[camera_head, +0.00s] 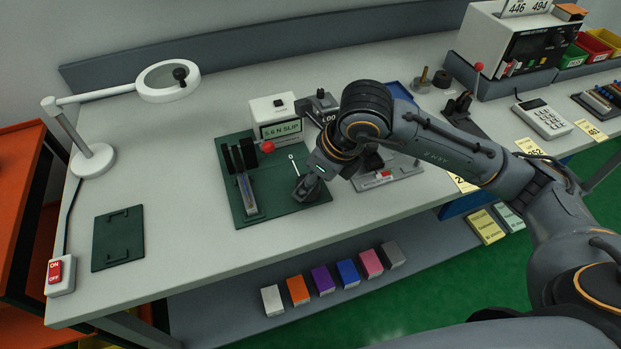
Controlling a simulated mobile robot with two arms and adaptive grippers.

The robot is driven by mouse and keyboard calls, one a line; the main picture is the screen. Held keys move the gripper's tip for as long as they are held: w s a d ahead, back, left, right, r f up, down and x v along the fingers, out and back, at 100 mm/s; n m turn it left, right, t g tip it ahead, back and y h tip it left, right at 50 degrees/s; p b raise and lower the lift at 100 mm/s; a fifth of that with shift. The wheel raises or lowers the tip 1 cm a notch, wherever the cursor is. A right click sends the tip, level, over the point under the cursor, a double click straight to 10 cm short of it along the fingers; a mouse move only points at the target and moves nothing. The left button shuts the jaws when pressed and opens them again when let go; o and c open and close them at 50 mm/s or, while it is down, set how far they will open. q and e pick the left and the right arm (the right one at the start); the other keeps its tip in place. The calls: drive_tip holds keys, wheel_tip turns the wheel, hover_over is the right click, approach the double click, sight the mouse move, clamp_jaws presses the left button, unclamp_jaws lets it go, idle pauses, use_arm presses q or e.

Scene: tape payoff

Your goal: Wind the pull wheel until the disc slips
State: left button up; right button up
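A tape payoff stand on a dark green base plate (272,208) sits in the middle of the bench. It has upright black discs (243,156), a red ball knob (267,147) and a sloping grey strip (247,194). A cream box with a display (280,128) behind it reads "5.6 N SLIP". My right arm comes in from the right, and its gripper (308,188) points down at the plate's right part. A dark shape there may be the pull wheel, but it merges with the fingers. Whether they are open or shut is unclear. My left gripper is out of view.
A magnifier lamp (166,82) stands at the left, with a green mat (118,239) and ON/OFF switch (58,274) in front. A calculator-like keypad (542,118) is at right.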

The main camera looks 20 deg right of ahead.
drive_tip(key=shift+s+f, duration=0.1)
drive_tip(key=o, duration=1.2)
drive_tip(key=shift+c, duration=0.2)
drive_tip(key=v, duration=1.2)
